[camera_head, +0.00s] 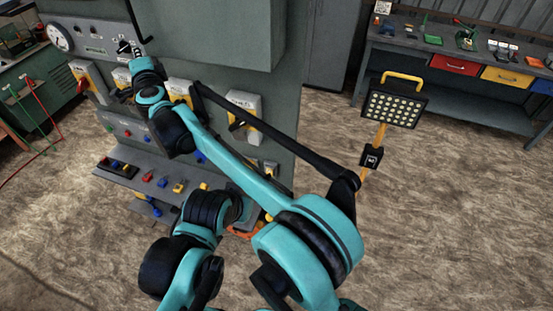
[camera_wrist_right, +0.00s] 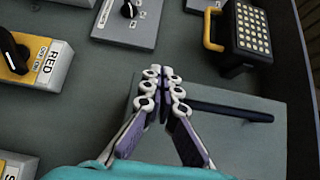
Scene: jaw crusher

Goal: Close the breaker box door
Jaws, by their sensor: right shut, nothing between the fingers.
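A large grey-green box (camera_head: 215,30), which looks like the breaker box, juts out at the top middle of the head view. Its top is cut off, and I cannot tell how far its door stands open. A long black bar (camera_head: 134,22), apparently a handle, runs along its left side. In the right wrist view a black bar (camera_wrist_right: 230,111) crosses a plain grey panel (camera_wrist_right: 255,145). My right gripper (camera_head: 127,47) is at the box's lower left. Its fingers (camera_wrist_right: 163,75) are shut and empty, in front of the panel; contact is unclear. My left gripper does not show.
Switch units with yellow labels (camera_head: 243,112) line the cabinet front. A shelf (camera_head: 150,183) below carries small coloured parts. A yellow work lamp (camera_head: 394,104) stands to the right, before a workbench (camera_head: 450,60). The floor at right is clear.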

